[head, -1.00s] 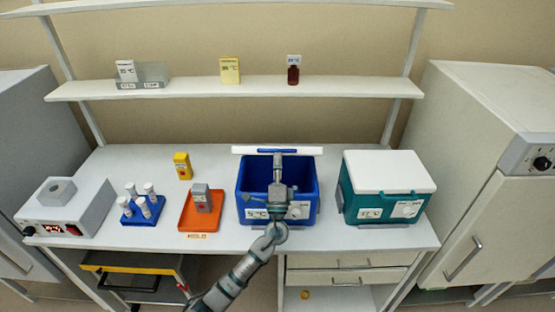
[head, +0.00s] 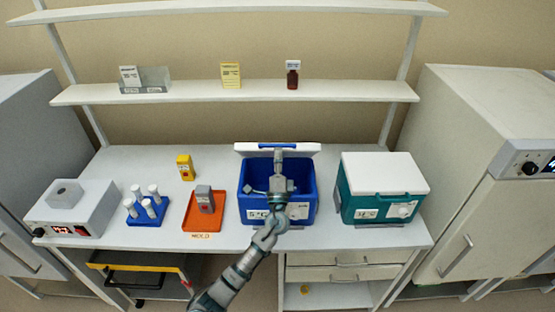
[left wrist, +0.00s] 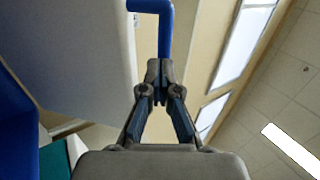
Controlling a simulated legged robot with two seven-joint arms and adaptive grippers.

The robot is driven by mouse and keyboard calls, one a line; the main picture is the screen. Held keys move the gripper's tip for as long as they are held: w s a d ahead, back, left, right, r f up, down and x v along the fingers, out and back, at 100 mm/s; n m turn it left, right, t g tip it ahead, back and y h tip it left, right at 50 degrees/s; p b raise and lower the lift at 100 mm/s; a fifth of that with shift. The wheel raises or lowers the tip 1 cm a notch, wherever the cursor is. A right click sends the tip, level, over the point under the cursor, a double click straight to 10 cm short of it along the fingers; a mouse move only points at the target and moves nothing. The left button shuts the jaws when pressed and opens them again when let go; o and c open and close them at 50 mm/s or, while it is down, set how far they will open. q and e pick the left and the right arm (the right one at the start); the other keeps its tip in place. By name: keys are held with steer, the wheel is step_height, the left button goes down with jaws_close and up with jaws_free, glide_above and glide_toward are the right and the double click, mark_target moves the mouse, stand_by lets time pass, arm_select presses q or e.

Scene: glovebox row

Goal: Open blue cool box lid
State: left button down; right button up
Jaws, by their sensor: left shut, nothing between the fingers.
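The blue cool box (head: 238,207) stands on the bench with its inside showing. Its white lid (head: 250,150) stands raised at the back edge, with a blue handle (head: 277,145) along its far edge. My left gripper (head: 278,154) reaches over the box, its fingers in front of the lid and close to the handle. In the left wrist view the gripper (left wrist: 160,75) is shut and empty. The blue handle (left wrist: 165,30) shows just past its fingertips; whether they touch is unclear. The lid (left wrist: 75,50) fills the upper left there. My right gripper is not in view.
A teal cool box (head: 350,205) with a shut white lid stands to the right. A shelf (head: 190,93) runs above the back of the bench.

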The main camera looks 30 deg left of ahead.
arm_select(q)
steer(key=shift+g+h, duration=0.4)
steer(key=shift+g, duration=0.3)
steer(key=w+r+p, duration=0.1)
steer(key=w+a+r+p, duration=0.1)
steer(key=p, duration=0.1)
steer(key=w+a+r+p, duration=0.1)
steer(key=r, duration=0.1)
steer(key=shift+w+p, duration=0.1)
steer(key=shift+p, duration=0.3)
steer(key=b+x, duration=0.3)
steer(key=x, duration=0.9)
steer(key=shift+f, duration=0.4)
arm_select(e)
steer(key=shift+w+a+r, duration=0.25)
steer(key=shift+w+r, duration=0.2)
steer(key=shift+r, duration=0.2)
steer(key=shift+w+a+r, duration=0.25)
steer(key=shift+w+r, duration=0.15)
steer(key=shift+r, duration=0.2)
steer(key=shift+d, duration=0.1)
